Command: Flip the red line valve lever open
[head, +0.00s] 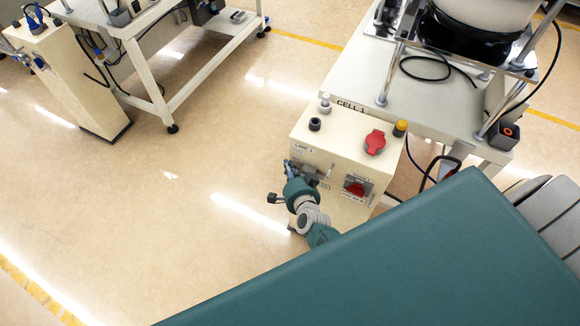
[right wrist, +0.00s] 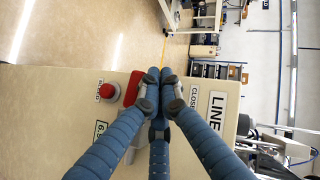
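A cream box (head: 335,145) labelled LINE 1 stands at the front corner of the Cell 1 table. My right gripper (head: 291,168) is at the left side of this box, close to the LINE 1 label. In the right wrist view its blue fingers (right wrist: 159,82) are drawn together, with nothing visible between them. A red lever-like part (right wrist: 133,88) shows just left of the fingers, partly hidden by them; I cannot tell whether they touch. The words CLOSE and LINE (right wrist: 215,108) are right of the fingers. In the head view the lever is not clearly visible. My left gripper is not in view.
The box also carries a red part (head: 375,142) on top and a red knob (head: 356,188) on its front. A red round button (right wrist: 107,90) shows in the wrist view. The Cell 1 table (head: 430,95) is behind. Open floor (head: 190,190) lies left.

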